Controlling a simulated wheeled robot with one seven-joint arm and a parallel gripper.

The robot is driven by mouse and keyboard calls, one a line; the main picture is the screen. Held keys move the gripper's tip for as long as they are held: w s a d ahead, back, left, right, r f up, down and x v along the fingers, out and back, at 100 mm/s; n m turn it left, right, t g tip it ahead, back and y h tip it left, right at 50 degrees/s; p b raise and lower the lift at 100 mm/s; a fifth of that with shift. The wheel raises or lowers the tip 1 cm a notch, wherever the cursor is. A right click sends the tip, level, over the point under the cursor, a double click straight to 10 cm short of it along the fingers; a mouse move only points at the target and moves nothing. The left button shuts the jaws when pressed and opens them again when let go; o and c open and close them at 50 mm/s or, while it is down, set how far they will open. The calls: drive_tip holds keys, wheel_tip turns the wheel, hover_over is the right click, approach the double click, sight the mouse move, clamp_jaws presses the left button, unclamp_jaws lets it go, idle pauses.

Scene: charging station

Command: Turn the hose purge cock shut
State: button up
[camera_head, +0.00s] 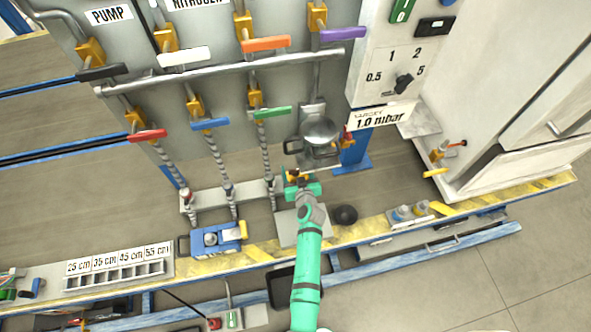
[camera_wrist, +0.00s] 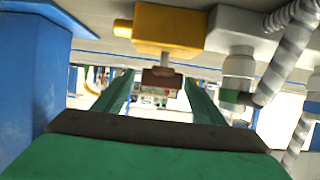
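A yellow cock body (camera_wrist: 170,28) is close ahead at the top of the wrist view, with a short pale stem and a small brown handle (camera_wrist: 160,77). In the head view the yellow cock (camera_head: 297,176) shows just beyond my gripper, below the metal pot, partly hidden. I take it for the hose purge cock; no label on it is readable. My green gripper (camera_wrist: 158,80) is open, and in the head view (camera_head: 300,190) it reaches up to the cock. The handle appears between the two fingertips with a gap on each side. I cannot tell contact or depth.
A metal pot (camera_head: 320,132) stands just above my gripper. Braided hoses (camera_head: 268,165) hang to the left, and a striped hose (camera_wrist: 285,55) is close on the right in the wrist view. A blue post (camera_wrist: 32,65) stands at left there. A black knob (camera_head: 345,214) lies right of my gripper.

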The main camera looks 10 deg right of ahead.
drive_tip(key=v, duration=1)
drive_tip(key=shift+s, duration=0.4)
drive_tip(key=shift+a+r, duration=0.1)
drive_tip(key=shift+r, duration=0.05)
drive_tip(key=shift+m+h, duration=0.3)
drive_tip(key=shift+h, duration=0.2)
drive_tip(key=s+a, duration=0.1)
drive_tip(key=s, duration=0.2)
drive_tip(key=s+a, duration=0.2)
drive_tip(key=s, duration=0.1)
drive_tip(key=s+a+f, duration=0.1)
drive_tip(key=s, duration=0.2)
drive_tip(key=shift+s+a, duration=0.25)
drive_tip(key=shift+s, duration=0.05)
drive_tip(key=s+a+r, duration=0.2)
drive_tip(key=s, duration=0.4)
drive_tip(key=s+a+r, duration=0.2)
drive_tip(key=s, duration=0.3)
drive_tip(key=s+a+r+t, duration=0.1)
drive_tip(key=s+a+r, duration=0.1)
drive_tip(key=s+r, duration=0.5)
drive_tip(key=s+a+r+t+y, duration=0.1)
drive_tip(key=s+a+r, duration=0.2)
drive_tip(key=s+r, duration=0.5)
drive_tip(key=shift+r+n, duration=0.4)
drive_tip(key=shift+r, duration=0.45)
drive_tip(key=shift+s, duration=0.1)
